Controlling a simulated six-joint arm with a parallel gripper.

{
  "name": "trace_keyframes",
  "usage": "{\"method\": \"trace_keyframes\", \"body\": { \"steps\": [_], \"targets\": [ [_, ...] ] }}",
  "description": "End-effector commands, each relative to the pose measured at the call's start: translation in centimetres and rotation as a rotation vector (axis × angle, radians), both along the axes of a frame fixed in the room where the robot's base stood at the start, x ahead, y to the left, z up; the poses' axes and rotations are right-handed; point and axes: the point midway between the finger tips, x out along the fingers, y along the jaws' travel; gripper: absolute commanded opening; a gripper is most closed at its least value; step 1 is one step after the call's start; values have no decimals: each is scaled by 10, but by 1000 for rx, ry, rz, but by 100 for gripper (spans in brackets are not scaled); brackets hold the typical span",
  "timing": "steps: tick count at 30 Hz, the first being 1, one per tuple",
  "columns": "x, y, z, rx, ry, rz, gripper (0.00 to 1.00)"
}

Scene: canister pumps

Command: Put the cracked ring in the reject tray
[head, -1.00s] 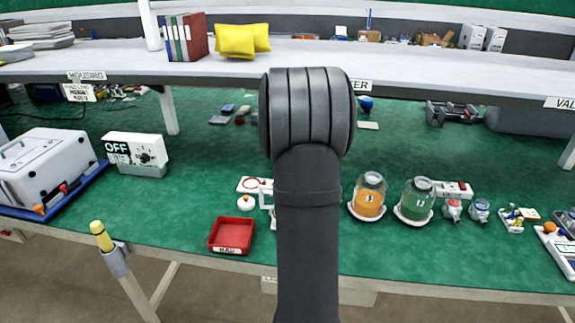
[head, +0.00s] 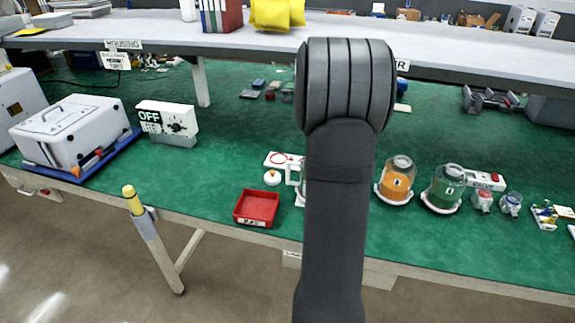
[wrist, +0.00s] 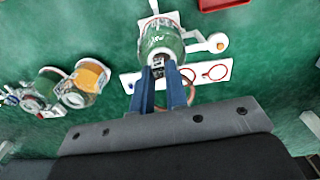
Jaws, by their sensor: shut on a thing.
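My gripper (wrist: 165,68) shows in the wrist view as two blue fingers close together. A thin brown ring (wrist: 192,92) curves out beside the right finger, and the fingers appear shut on it. Its far side is hidden, and no crack can be made out. The red reject tray (head: 257,207) stands near the table's front edge in the head view, left of my arm. Its edge also shows at the top right of the wrist view (wrist: 222,4). In the head view my arm hides the gripper.
A jar (wrist: 160,38) stands just beyond the fingertips, beside a white plate with red circles (wrist: 214,72). An orange jar (head: 397,182) and a green jar (head: 445,188) stand right of my arm.

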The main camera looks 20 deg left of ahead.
Motion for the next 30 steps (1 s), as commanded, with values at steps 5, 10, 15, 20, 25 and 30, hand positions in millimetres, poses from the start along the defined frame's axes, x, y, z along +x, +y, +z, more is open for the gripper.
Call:
{"method": "trace_keyframes", "body": {
  "steps": [5, 10, 15, 20, 25, 30],
  "targets": [
    [5, 20, 32, 1, -4, 104, 0],
    [6, 39, 61, 1, -4, 200, 0],
    [0, 66, 78, 1, 0, 301, 0],
    [-8, 72, 52, 0, 3, 288, 0],
    [-16, 73, 21, 0, 4, 251, 0],
    [-29, 71, -19, -1, 5, 193, 0]
  ]
}}
